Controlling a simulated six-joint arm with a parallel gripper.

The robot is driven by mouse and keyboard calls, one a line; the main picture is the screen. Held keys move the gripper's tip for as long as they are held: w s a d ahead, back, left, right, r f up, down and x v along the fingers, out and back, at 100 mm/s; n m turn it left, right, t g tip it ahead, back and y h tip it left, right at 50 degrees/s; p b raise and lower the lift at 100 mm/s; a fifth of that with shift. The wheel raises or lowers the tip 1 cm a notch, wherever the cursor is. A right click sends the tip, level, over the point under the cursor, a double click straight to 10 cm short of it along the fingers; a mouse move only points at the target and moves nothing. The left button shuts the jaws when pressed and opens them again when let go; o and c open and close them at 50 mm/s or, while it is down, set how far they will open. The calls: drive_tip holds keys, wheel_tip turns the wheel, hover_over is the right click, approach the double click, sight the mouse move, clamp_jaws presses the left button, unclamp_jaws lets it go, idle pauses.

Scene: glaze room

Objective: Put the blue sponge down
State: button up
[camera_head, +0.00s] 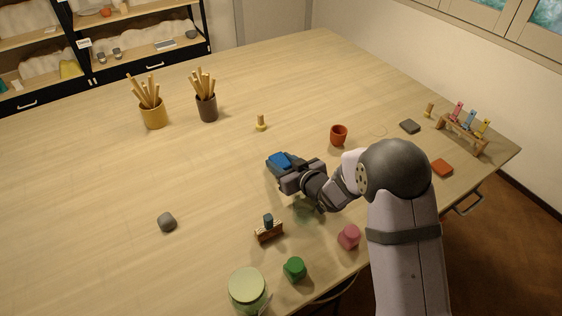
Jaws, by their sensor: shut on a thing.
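The blue sponge (280,160) shows as a flat blue block in the head view, near the middle of the wooden table (210,170). My gripper (279,164) is shut on it. The fingers are dark and partly cover the sponge's near side and edges. My arm reaches in from the lower right. I cannot tell whether the sponge touches the table or hangs a little above it.
Near my gripper stand a red cup (338,134), a small wooden stamp (260,123), a brush block (268,230) and a pink piece (349,237). A green piece (294,268) and a green jar (247,287) are in front. The table's left middle is mostly clear, except a grey lump (167,222).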

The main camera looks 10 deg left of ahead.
drive_tip(key=shift+f, duration=0.25)
drive_tip(key=o, duration=1)
drive_tip(key=shift+r, duration=0.15)
drive_tip(key=shift+r, duration=0.15)
drive_tip(key=shift+b+v, duration=0.95)
drive_tip(key=shift+v, duration=2.8)
